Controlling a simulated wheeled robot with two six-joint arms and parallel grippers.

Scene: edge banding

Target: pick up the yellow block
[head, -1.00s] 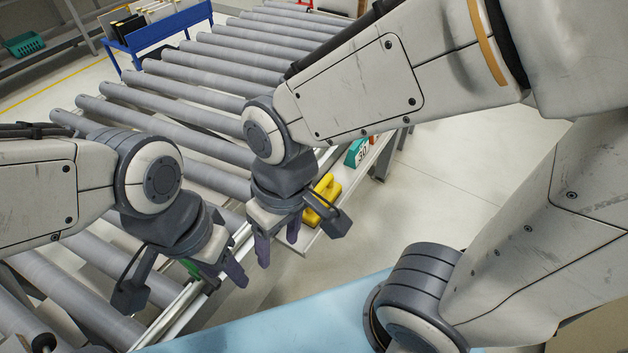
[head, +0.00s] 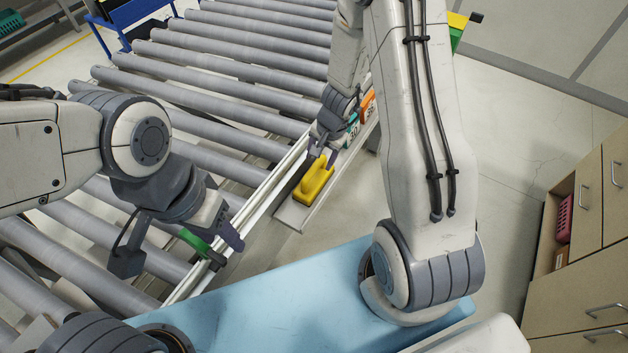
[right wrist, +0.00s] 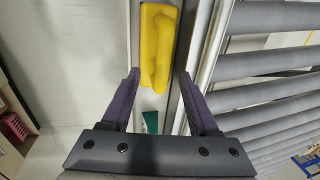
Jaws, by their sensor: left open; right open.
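The yellow block (head: 314,183) has a raised handle and lies on the narrow pale ledge (head: 291,217) beside the roller conveyor. My right gripper (head: 321,158) is open at the block's far end in the head view. In the right wrist view the yellow block (right wrist: 158,42) lies ahead of the open fingers (right wrist: 158,80), roughly in line with the gap between them, and nothing is held. My left gripper (head: 228,250) is open over the conveyor's near rail, with a green item (head: 195,241) close to or between its fingers; I cannot tell if they touch.
A teal block (head: 352,130) marked 30 and an orange block (head: 368,105) stand farther along the ledge. The roller conveyor (head: 215,70) fills the left. A light-blue surface (head: 270,290) lies in front. Drawer cabinets (head: 590,220) stand at the right, with open floor between.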

